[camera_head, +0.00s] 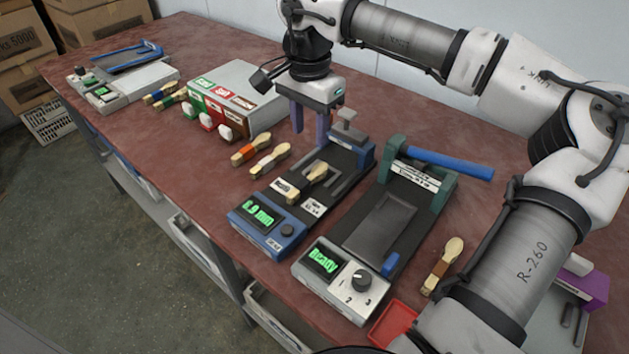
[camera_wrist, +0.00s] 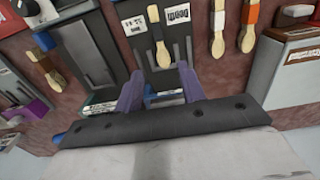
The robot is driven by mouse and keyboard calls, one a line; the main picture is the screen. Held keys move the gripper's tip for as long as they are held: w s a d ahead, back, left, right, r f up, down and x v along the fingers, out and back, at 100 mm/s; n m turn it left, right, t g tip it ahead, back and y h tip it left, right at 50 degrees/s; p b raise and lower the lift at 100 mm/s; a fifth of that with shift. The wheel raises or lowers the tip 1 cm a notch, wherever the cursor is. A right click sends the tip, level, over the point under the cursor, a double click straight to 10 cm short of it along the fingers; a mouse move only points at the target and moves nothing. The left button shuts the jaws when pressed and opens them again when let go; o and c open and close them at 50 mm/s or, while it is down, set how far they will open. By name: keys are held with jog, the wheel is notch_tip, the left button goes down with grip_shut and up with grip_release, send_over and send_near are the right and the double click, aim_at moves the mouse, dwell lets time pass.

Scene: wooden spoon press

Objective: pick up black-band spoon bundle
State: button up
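A wooden spoon bundle with a dark, apparently black band (camera_head: 303,183) lies on the bed of the blue-fronted press (camera_head: 268,226). In the wrist view the bundle (camera_wrist: 159,48) shows beyond the fingertips, its spoon end toward me. My gripper (camera_head: 309,136) is open and empty, fingers pointing down, above the far part of that press. In the wrist view the gap between the purple fingers (camera_wrist: 160,72) is empty and apart from the bundle.
A green-framed press (camera_head: 375,225) with a blue lever stands right of the blue-fronted one. Orange-band (camera_head: 251,151) and white-band (camera_head: 270,160) bundles lie to the left. A grey box (camera_head: 236,92) with coloured labels stands behind them. A red tray (camera_head: 393,322) lies near the front edge.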

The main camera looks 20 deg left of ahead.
aim_at(308, 178)
jog(key=f, duration=0.4)
jog(key=f+p, duration=0.1)
jog(key=f, duration=0.7)
jog(key=shift+s+a+p, duration=0.15)
jog(key=shift+s+p, duration=0.1)
jog(key=shift+p, duration=0.15)
jog(key=shift+c, duration=0.4)
grip_shut()
